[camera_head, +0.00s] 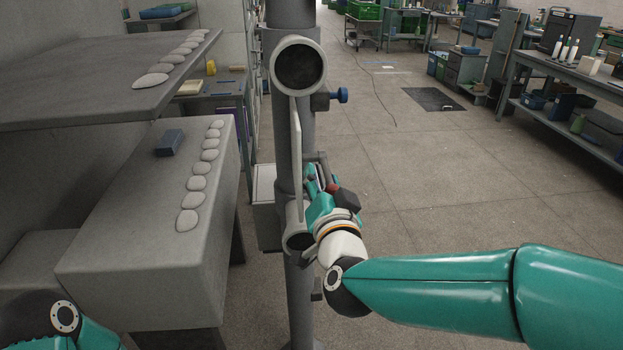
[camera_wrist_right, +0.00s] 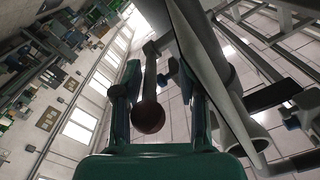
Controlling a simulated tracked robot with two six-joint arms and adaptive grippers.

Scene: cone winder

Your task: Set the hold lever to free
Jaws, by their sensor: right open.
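The hold lever shows in the right wrist view as a grey rod with a dark red ball knob (camera_wrist_right: 149,117) on its near end. The knob lies between the two fingers of my right gripper (camera_wrist_right: 160,85), which are spread on either side with gaps visible. In the head view my right gripper (camera_head: 317,180) is at the grey post, and a small red knob (camera_head: 332,188) shows beside its fingers. The rod's pivot is hidden there behind the gripper. My left gripper is out of view; only part of my left arm shows at the lower left.
The grey post (camera_head: 291,120) carries a round open tube (camera_head: 299,65), a long pale bar (camera_head: 297,160) and a blue knob (camera_head: 342,95).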

